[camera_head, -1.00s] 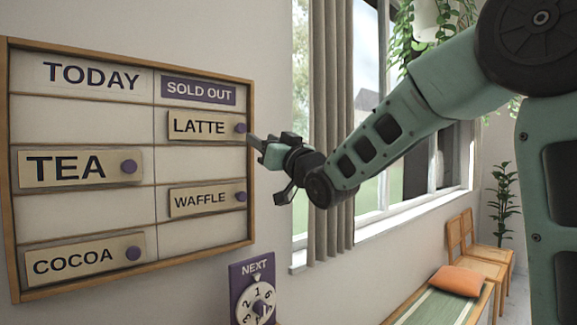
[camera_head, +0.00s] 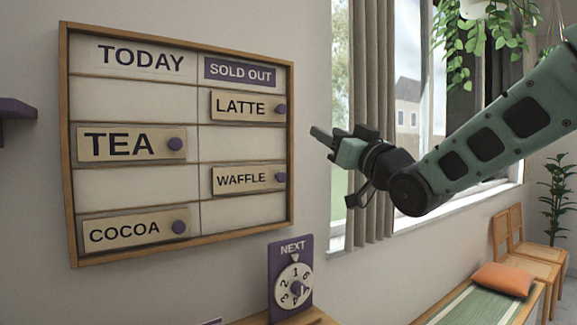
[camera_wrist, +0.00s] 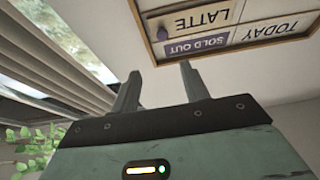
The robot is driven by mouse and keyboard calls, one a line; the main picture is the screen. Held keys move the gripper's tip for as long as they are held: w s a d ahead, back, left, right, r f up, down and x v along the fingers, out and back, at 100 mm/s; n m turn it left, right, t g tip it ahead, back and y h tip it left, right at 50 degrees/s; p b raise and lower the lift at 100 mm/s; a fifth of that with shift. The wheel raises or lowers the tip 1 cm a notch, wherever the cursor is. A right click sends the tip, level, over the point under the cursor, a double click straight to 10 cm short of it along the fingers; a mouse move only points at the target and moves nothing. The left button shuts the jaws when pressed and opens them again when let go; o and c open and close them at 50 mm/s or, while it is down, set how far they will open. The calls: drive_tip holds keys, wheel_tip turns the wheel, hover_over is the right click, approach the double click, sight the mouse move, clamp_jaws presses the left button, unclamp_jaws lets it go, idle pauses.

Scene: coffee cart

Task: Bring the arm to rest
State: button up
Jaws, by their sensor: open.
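My gripper (camera_head: 336,166) is to the right of the menu board (camera_head: 291,205), in front of the grey curtain, and apart from the board. It is empty; in the wrist view its two fingers (camera_wrist: 160,88) stand apart with nothing between them. My arm reaches in from the right edge, bent down toward the wrist. The LATTE plate (camera_head: 240,107) and the WAFFLE plate (camera_head: 240,180) are in the SOLD OUT column. The TEA plate (camera_head: 118,145) and the COCOA plate (camera_head: 125,230) are in the TODAY column.
A purple NEXT dial (camera_head: 291,277) stands below the board. A grey curtain (camera_head: 371,80) hangs by the window. A bench with an orange cushion (camera_head: 502,280) and wooden chairs (camera_head: 530,262) are at the lower right. A purple shelf (camera_head: 15,108) juts in at the left.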

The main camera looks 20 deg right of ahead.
drive_tip(key=s+a+f+n+g+p, duration=0.1)
drive_tip(key=s+a+f+g, duration=0.2)
drive_tip(key=a+f+g, duration=0.6)
drive_tip(key=s+a+f+n+g+p, duration=0.1)
drive_tip(key=s+a+f+g, duration=0.2)
drive_tip(key=a+f, duration=0.7)
drive_tip(key=s+f+n+g+h, duration=0.1)
drive_tip(key=s+f+g, duration=0.4)
drive_tip(key=s, duration=0.6)
drive_tip(key=s+f+n+g+h+p, duration=0.1)
drive_tip(key=s+f+n+g+h, duration=0.1)
drive_tip(key=s+f+g, duration=0.3)
drive_tip(key=s+f, duration=0.4)
drive_tip(key=s, duration=0.2)
drive_tip(key=shift+s+h, duration=0.25)
drive_tip(key=shift+h, duration=0.05)
